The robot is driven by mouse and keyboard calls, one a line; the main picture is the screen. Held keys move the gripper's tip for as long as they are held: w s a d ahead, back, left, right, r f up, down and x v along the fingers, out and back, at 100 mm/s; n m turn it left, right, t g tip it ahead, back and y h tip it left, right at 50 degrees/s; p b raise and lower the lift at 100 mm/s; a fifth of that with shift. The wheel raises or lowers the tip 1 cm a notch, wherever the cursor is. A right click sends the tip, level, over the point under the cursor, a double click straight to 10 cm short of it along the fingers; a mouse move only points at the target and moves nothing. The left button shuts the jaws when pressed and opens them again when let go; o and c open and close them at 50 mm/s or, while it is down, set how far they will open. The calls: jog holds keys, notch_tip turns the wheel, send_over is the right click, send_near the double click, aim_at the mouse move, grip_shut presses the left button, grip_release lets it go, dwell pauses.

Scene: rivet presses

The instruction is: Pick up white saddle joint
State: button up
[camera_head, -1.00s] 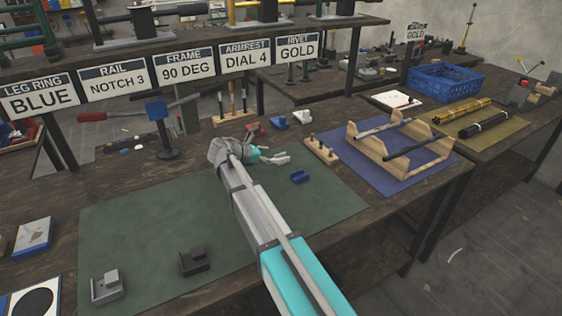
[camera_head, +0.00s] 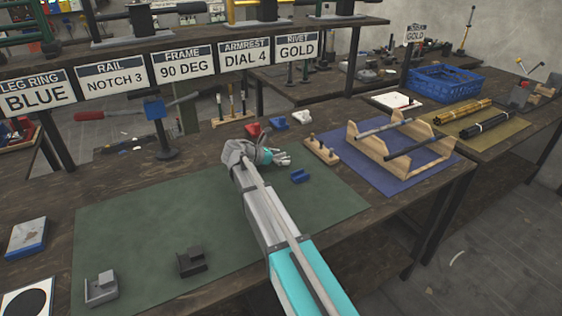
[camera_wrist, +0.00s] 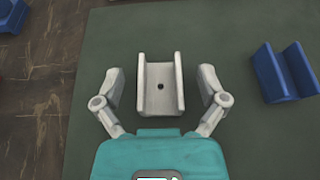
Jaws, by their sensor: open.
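In the wrist view a white saddle joint (camera_wrist: 160,101) lies on the green mat, a U-shaped channel with a small dark hole in its floor. My gripper (camera_wrist: 161,84) is open, with one finger on each side of the joint and a gap on both sides. In the head view my gripper (camera_head: 277,158) is low over the back part of the mat and hides this joint. A blue saddle joint (camera_wrist: 285,72) lies on the mat to the right in the wrist view; it also shows in the head view (camera_head: 300,176).
Behind the mat (camera_head: 150,225) sit a red piece (camera_head: 252,130), a blue piece (camera_head: 278,123) and a white piece (camera_head: 301,117). A wooden peg block (camera_head: 322,152) and a wooden rack (camera_head: 385,150) stand to the right. Two grey-black fixtures lie at the front left.

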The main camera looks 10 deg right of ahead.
jog(key=c, duration=1)
jog(key=shift+r, duration=0.15)
notch_tip(320, 180, up, 3)
jog(key=p, duration=0.3)
jog(key=s+a+r+p, duration=0.2)
jog(key=s+r+p, duration=0.1)
jog(key=s, duration=0.1)
jog(key=s+a+r+p, duration=0.1)
jog(key=s+r+p, duration=0.2)
jog(key=s, duration=0.1)
jog(key=s+a+r+p, duration=0.2)
jog(key=s+r+p, duration=0.1)
jog(key=s+p, duration=0.1)
jog(key=shift+s+a+r, duration=0.3)
jog(key=shift+s+r, duration=0.05)
jog(key=shift+s, duration=0.1)
